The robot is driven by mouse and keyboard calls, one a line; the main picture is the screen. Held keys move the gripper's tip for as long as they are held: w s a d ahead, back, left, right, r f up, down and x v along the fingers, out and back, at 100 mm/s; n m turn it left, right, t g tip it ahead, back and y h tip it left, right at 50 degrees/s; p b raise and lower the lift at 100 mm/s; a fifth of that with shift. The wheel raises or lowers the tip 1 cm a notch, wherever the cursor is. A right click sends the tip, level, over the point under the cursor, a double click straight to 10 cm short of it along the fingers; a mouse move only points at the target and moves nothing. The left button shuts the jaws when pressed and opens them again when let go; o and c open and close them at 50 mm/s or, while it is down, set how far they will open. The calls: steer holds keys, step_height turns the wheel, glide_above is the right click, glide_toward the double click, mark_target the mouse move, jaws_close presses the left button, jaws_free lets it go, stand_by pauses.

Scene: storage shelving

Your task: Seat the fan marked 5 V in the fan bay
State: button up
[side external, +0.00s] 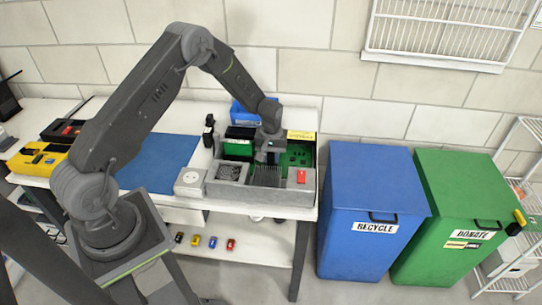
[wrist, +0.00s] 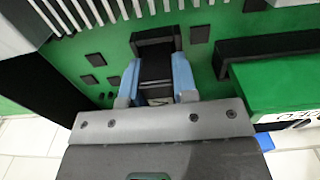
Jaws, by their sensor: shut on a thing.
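My gripper (side external: 267,152) is low over the green board (side external: 301,152) at the right end of the bench. In the wrist view its two blue-padded fingers (wrist: 157,82) are shut on a narrow black part (wrist: 155,52) between them. A pale mark shows on this part, but I cannot read it as 5 V, and I cannot confirm that the part is the fan. Whether it touches the board is unclear. The board also fills much of the wrist view (wrist: 110,62), with small black squares on it. I cannot pick out the fan bay with certainty.
A grey divided tray (side external: 262,199) at the bench's front edge holds a coiled item, a finned block and a red piece (side external: 301,176). White fins (wrist: 75,12) and a black bar (wrist: 262,47) flank the fingers. The blue mat (side external: 160,160) is clear.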

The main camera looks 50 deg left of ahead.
steer(key=o, duration=0.8)
steer(key=shift+s+f, duration=0.1)
steer(key=shift+f, duration=0.45)
steer(key=shift+o, duration=0.7)
step_height(320, 180, up, 13)
steer(key=shift+r, duration=0.1)
steer(key=s+d+r+m+t, duration=0.1)
steer(key=s+d+r+m, duration=0.1)
steer(key=s+d+r, duration=0.5)
steer(key=s+d+r+m+t, duration=0.2)
steer(key=s+r, duration=0.2)
steer(key=r, duration=0.7)
steer(key=s+d+r+m+t, duration=0.1)
steer(key=s+d+m, duration=0.1)
steer(key=s, duration=0.6)
steer(key=s+d+r+m+t, duration=0.1)
steer(key=s+d+m, duration=0.2)
steer(key=s, duration=0.5)
steer(key=shift+s+r+t, duration=0.25)
steer(key=shift+r+t, duration=0.05)
steer(key=shift+r, duration=0.1)
